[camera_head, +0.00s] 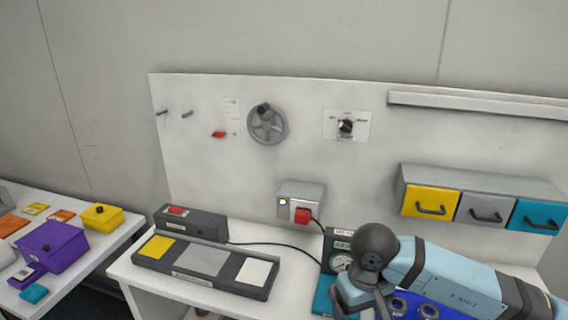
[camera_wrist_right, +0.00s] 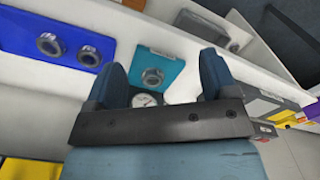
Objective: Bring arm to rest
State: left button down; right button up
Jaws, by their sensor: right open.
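My right arm (camera_head: 445,275) comes in from the right over the workbench in the head view. Its gripper (camera_head: 362,306) points down near the bench's front edge, partly cut off by the frame. In the right wrist view the gripper (camera_wrist_right: 160,64) has its two blue fingers apart, with nothing held between them. Beyond the fingers are a teal panel with a round knob (camera_wrist_right: 152,77) and a round white dial (camera_wrist_right: 145,99). My left gripper is not in view.
A tray with yellow, grey and white pads (camera_head: 203,262) stands left on the bench. Drawers (camera_head: 430,201) hang at the right. A side table at left holds a purple box (camera_head: 50,247) and a yellow box (camera_head: 101,217).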

jog(key=s+a+r+m+g+y+p, duration=0.1)
jog(key=s+a+r+m+g+y, duration=0.15)
jog(key=s+a+m+y, duration=0.5)
jog(key=s+a+r+m+g+y+p, duration=0.2)
jog(key=s+a+r+m+y, duration=0.15)
jog(key=a+m+y, duration=0.55)
jog(key=w+d+f+n+t+h+p, duration=0.15)
jog(key=d+n+t, duration=0.25)
jog(key=n+t, duration=0.5)
jog(key=w+d+f+n+t+h, duration=0.25)
jog(key=d+n+t, duration=0.2)
jog(key=n, duration=0.85)
jog(key=w+d+f+n+t+h+p, duration=0.1)
jog(key=w+d+f+n+t, duration=0.15)
jog(key=n+t, duration=0.75)
jog(key=s+d+f+m+g+h, duration=0.4)
jog(key=s+d+f+m, duration=0.1)
jog(key=f+m, duration=0.3)
jog(key=s+d+f+m+g+h+p, duration=0.1)
jog(key=s+d+f+m+g+h, duration=0.3)
jog(key=s+f+m, duration=0.3)
notch_tip(320, 180, down, 3)
jog(key=shift+s+d+m, duration=0.3)
jog(key=shift+d+m, duration=0.25)
jog(key=shift+d, duration=0.25)
